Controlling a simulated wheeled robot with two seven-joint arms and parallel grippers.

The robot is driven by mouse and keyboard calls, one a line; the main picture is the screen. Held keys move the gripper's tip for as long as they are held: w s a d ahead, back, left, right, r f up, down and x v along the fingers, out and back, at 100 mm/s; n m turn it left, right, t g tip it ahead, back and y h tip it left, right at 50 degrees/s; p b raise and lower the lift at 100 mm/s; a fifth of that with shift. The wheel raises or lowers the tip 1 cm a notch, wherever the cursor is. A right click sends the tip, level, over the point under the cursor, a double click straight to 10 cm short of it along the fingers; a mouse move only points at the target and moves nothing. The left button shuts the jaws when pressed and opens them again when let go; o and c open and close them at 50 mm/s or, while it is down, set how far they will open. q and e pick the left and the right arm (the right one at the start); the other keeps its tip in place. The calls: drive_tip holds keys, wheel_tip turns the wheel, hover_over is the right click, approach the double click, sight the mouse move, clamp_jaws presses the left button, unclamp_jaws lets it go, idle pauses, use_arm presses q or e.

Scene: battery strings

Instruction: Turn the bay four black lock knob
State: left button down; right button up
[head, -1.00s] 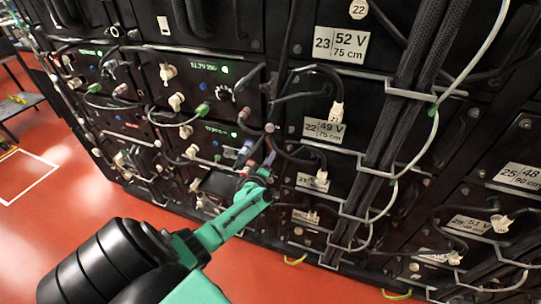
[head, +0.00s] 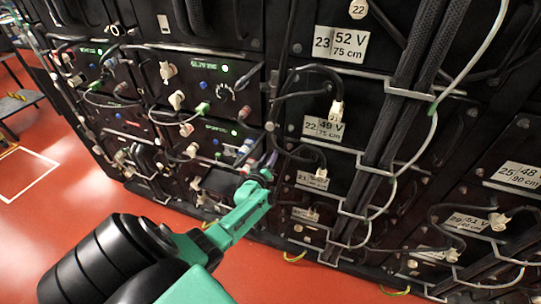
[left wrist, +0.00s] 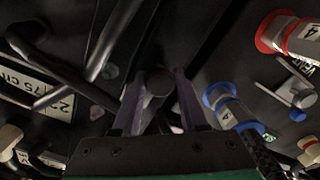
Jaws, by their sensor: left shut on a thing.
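My left gripper (head: 267,163) reaches in from the lower left to the front of the battery rack in the head view. In the left wrist view, its two purple-grey fingers (left wrist: 157,92) are closed on either side of a dark round knob (left wrist: 158,80), the black lock knob. In the head view the knob is hidden by the gripper and cables. A blue connector (left wrist: 222,98) marked 4 sits right of the fingers, and a red connector (left wrist: 285,35) marked 4 is farther right. My right gripper is in neither view.
Black battery modules with labels such as 49 V (head: 323,127) fill the rack. Loose dark cables and a white cable (head: 432,125) hang in front. Metal cable brackets (head: 388,160) stick out on the right. The red floor (head: 70,220) is open at lower left.

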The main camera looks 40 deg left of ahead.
use_arm(q)
drive_tip(key=shift+f, duration=0.1)
drive_tip(key=shift+c, duration=2.2)
unclamp_jaws()
drive_tip(key=p+v, duration=0.2)
drive_tip(key=v, duration=1.2)
drive_tip(key=shift+s+d, duration=0.2)
drive_tip(key=shift+s, duration=0.05)
